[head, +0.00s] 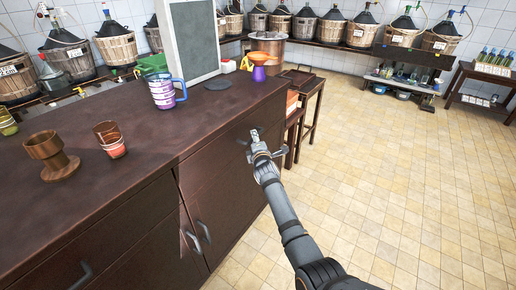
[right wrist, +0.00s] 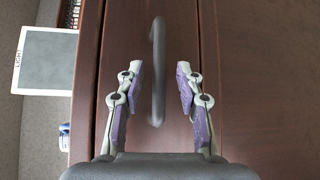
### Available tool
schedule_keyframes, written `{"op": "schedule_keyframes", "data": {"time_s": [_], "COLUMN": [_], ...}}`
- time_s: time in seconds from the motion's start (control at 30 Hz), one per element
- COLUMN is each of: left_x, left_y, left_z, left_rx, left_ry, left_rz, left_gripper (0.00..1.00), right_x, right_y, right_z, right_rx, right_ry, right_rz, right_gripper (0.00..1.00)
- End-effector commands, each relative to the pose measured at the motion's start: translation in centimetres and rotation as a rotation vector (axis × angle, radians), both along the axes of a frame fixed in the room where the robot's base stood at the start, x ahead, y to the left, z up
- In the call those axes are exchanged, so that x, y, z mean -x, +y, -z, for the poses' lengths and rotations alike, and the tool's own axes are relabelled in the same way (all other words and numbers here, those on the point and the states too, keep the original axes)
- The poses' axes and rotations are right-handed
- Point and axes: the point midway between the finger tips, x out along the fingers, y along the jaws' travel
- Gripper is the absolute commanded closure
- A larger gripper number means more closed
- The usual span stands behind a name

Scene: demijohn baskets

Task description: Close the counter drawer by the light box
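The light box (head: 193,40) stands upright on the dark brown counter (head: 215,110). It also shows at the left edge of the right wrist view (right wrist: 46,60). My right gripper (head: 254,136) is at the counter's front, below the top edge near the light box. In the right wrist view its two purple-padded fingers (right wrist: 158,88) are apart, one on each side of the drawer's dark grey bar handle (right wrist: 157,45), with gaps between. The drawer front (right wrist: 130,50) is brown wood. I cannot tell how far the drawer stands out. My left gripper is not in view.
On the counter are a purple-striped jug (head: 162,92), an orange funnel on a purple base (head: 259,66), a wooden goblet (head: 52,155) and a brown cup (head: 110,139). Small wooden tables (head: 312,90) stand beyond the counter. The tiled floor (head: 400,180) at right is clear.

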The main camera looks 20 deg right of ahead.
Motion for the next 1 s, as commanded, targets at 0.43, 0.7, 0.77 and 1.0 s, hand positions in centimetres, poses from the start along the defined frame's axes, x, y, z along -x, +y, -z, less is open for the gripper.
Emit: {"op": "schedule_keyframes", "data": {"time_s": [0.43, 0.7, 0.77, 1.0], "left_x": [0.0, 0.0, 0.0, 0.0], "left_y": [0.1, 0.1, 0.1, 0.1], "left_z": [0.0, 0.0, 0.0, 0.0], "left_rx": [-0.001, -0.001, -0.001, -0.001], "left_ry": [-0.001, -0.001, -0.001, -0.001], "left_rz": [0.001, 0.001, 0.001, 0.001], "left_gripper": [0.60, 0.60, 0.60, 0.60], "right_x": [8.5, 9.6, 9.5, 9.5], "right_y": [0.8, 0.8, 0.8, 0.8], "right_z": [-1.1, -1.3, -1.3, -1.2], "right_rx": [-0.001, 0.001, 0.001, -0.001], "right_ry": [0.002, 0.001, 0.001, 0.003], "right_rz": [-0.001, -0.001, -0.001, 0.000], "right_gripper": [0.64, 0.64, 0.64, 0.64]}}
